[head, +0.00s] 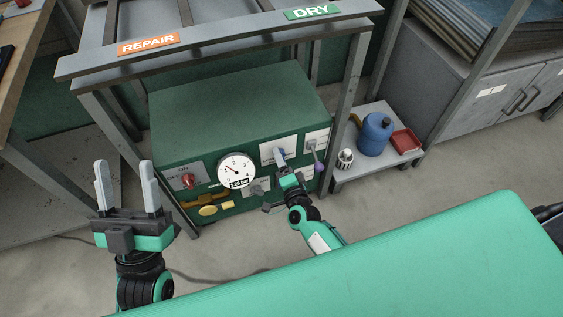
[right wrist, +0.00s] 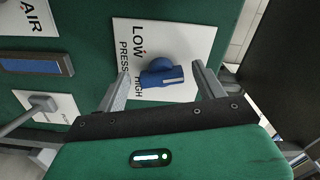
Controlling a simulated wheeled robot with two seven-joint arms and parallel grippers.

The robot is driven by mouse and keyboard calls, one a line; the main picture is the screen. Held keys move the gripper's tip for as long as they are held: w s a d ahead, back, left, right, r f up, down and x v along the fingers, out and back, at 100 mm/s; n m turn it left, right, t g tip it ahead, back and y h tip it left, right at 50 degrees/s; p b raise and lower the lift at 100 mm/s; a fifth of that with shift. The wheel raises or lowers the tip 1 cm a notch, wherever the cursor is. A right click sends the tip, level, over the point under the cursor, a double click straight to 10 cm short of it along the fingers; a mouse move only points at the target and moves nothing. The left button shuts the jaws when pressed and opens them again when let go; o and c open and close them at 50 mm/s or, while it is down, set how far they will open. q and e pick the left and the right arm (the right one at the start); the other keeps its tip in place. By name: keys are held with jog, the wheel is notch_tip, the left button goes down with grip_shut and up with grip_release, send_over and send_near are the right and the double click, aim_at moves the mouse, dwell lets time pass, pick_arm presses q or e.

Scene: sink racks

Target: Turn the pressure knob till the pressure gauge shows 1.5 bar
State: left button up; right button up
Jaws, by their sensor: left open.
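The blue pressure knob (right wrist: 162,74) sits on a white plate marked LOW, HIGH and PRESS in the right wrist view. In the head view the knob (head: 281,153) is small and partly covered by my right gripper. The fingers of my right gripper (right wrist: 161,67) stand open on either side of the knob, with a visible gap at each side. The round white pressure gauge (head: 236,167) is on the green cabinet's front; its needle points to the upper left, and its small readout is too blurred to read surely. My left gripper (head: 125,168) is open and empty, left of the cabinet.
The green cabinet (head: 240,105) also carries a red knob (head: 187,181), a yellow handle (head: 208,210) and a purple-tipped lever (head: 319,167). A blue canister (head: 375,134) and red tray (head: 405,141) stand on a low shelf at right. Grey frame posts flank the cabinet.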

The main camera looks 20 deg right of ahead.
jog(key=shift+s, duration=0.1)
pick_arm(q)
jog(key=w+d+f+g+p, duration=0.1)
jog(key=d+f+g+p, duration=0.1)
jog(key=f+g, duration=0.4)
jog(key=shift+w+d+f+y, duration=0.3)
jog(key=shift+w+d+f, duration=0.15)
jog(key=shift+f, duration=1.1)
pick_arm(e)
jog(key=s, duration=1.3)
jog(key=shift+s+d, duration=0.25)
jog(key=shift+s, duration=0.05)
